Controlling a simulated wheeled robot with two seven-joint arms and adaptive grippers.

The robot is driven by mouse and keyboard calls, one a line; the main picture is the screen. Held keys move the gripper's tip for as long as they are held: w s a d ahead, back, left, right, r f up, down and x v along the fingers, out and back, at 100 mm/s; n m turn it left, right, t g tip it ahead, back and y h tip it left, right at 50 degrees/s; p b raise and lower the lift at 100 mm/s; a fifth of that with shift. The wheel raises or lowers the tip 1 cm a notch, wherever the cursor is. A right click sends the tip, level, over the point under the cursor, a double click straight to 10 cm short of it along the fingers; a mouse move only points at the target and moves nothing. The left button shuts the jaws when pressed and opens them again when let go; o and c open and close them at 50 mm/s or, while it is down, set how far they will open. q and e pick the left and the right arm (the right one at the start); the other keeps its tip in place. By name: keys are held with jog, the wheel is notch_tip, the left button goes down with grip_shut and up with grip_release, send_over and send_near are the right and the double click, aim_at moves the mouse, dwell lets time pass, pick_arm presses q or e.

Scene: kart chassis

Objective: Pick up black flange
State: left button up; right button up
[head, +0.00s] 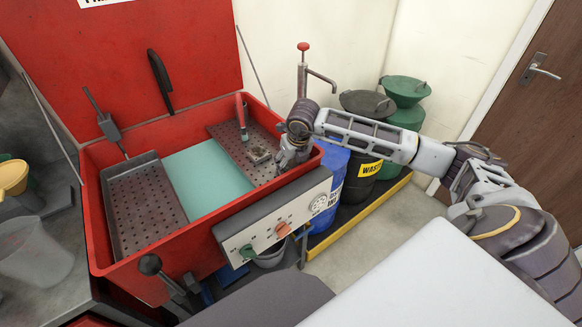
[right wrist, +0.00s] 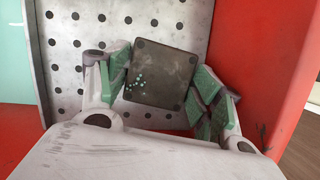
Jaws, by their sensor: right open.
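The black flange (right wrist: 160,72) shows in the right wrist view as a dark, square plate with rounded corners and a few pale specks. It is on a perforated metal tray (right wrist: 65,42). My right gripper (right wrist: 163,88) is open, with its green-padded fingers on the left and right of the flange. I cannot tell whether either finger touches it. My left gripper is in neither view.
The trays sit in a red wash basin (head: 100,230) with a turquoise bottom (head: 205,180) between them. A control panel (head: 285,220) is on the front. Blue (head: 320,195) and black barrels (head: 362,175) stand to the right.

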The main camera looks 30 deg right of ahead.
jog(key=shift+c, duration=1)
jog(key=c, duration=0.7)
jog(key=shift+r, duration=0.15)
jog(key=c, duration=0.3)
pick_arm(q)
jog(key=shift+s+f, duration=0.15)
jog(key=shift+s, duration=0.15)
pick_arm(e)
jog(key=shift+c, duration=0.2)
jog(key=shift+r, duration=0.1)
